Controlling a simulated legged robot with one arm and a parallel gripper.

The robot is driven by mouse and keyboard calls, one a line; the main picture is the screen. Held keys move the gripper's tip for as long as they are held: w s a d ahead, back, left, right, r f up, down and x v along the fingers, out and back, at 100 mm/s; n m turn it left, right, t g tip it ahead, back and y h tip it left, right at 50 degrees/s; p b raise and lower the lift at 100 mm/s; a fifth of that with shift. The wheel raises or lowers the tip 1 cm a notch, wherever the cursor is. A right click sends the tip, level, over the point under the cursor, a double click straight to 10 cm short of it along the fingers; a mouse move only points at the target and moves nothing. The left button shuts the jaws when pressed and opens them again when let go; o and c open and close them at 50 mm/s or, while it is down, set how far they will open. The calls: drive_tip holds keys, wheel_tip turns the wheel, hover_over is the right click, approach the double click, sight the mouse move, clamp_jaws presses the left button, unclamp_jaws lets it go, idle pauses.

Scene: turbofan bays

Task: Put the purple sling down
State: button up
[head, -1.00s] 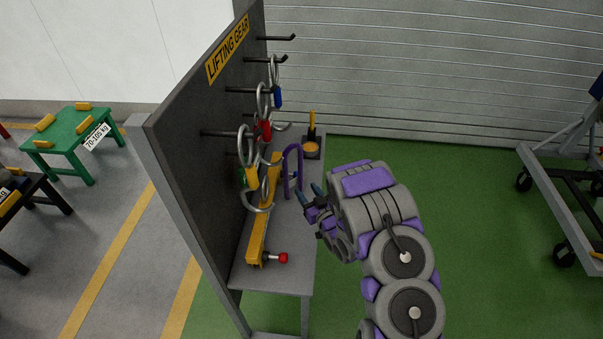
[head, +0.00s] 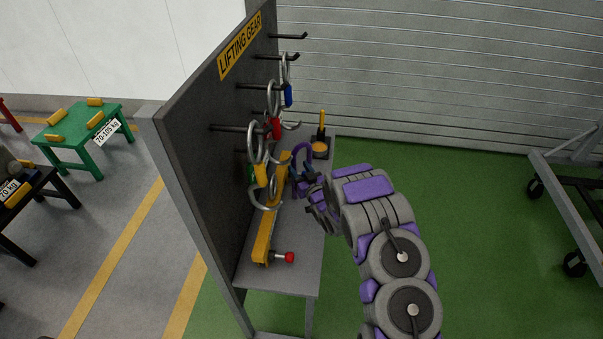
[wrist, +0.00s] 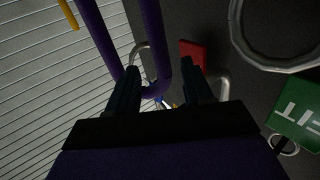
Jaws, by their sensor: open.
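The purple sling (head: 303,149) is an upright loop in the head view, beside the yellow beam above the grey bench. I cannot tell what holds it up. In the wrist view the sling (wrist: 155,45) comes down as two strands, and its curved end lies between my two fingers. My gripper (head: 302,183) is at the sling's lower part in the head view, its fingertips partly hidden among the gear. In the wrist view my gripper (wrist: 160,88) has its fingers apart on either side of the curve. I cannot tell whether they touch it.
The grey bench (head: 290,270) carries a yellow beam (head: 266,235), a red-ended pin (head: 288,257) and a yellow-and-black item (head: 320,146). The dark lifting gear board (head: 205,150) has pegs with shackles (head: 273,100). Green floor (head: 470,240) is open to the right.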

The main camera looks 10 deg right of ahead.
sight(296, 163)
drive_tip(key=shift+b+x, duration=0.55)
drive_tip(key=shift+x, duration=2.15)
drive_tip(key=shift+d, duration=0.1)
drive_tip(key=shift+c, duration=0.3)
clamp_jaws()
